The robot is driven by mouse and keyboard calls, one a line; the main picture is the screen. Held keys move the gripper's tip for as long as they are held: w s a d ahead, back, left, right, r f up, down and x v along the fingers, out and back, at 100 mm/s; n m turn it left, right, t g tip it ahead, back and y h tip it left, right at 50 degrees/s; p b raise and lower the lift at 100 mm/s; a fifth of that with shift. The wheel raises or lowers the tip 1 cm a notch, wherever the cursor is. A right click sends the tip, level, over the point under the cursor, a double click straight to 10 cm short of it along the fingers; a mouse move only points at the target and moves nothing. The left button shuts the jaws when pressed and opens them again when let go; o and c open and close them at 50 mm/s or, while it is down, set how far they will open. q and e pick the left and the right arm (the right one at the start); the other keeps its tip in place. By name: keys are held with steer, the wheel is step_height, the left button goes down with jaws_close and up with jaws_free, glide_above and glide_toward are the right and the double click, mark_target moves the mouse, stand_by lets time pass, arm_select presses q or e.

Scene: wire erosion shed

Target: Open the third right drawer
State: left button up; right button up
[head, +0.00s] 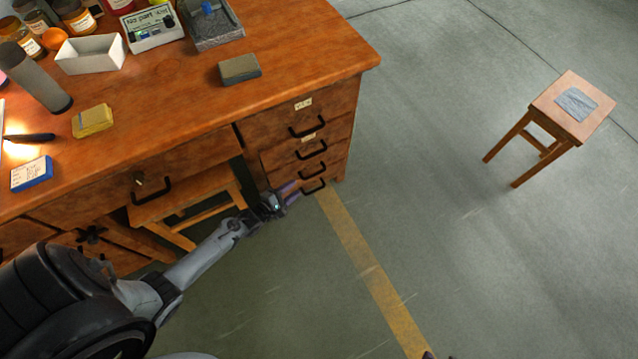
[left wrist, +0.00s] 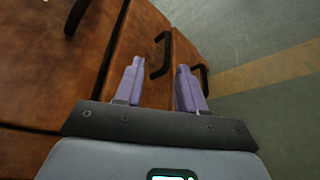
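The wooden desk's right pedestal holds a column of drawers with black bow handles. The third right drawer (left wrist: 143,45) has its handle (head: 313,170) low on the pedestal, above the lowest handle (head: 314,187). It looks shut. My left gripper (head: 289,190) is in front of the lower drawers. In the left wrist view the left gripper (left wrist: 160,68) is open and empty, its purple fingers pointing at the drawer fronts. The third drawer's handle (left wrist: 161,55) lies ahead, between the fingertips; contact cannot be told. Only a small tip of my right gripper (head: 428,355) shows at the bottom edge.
The desktop (head: 180,95) carries a grey-brown block (head: 239,69), a white tray (head: 91,54), a yellow block (head: 92,121) and jars. A wooden stool (head: 170,208) is under the desk. Another stool (head: 573,107) stands at right. The floor before the drawers is clear.

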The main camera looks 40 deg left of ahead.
mark_target(315, 174)
arm_select(q)
steer(key=b+x, duration=0.3)
steer(key=x, duration=0.1)
steer(key=f+b+x, duration=0.1)
steer(key=b+x, duration=0.2)
steer(key=f+b+x, duration=0.1)
steer(key=b+x, duration=0.1)
steer(key=x, duration=0.2)
steer(key=shift+a+f+b, duration=0.1)
steer(key=shift+f+b, duration=0.25)
steer(key=shift+b, duration=0.05)
steer(key=shift+w+b, duration=0.35)
steer(key=shift+w, duration=0.4)
arm_select(e)
step_height(315, 174, down, 11)
arm_select(q)
jaws_close()
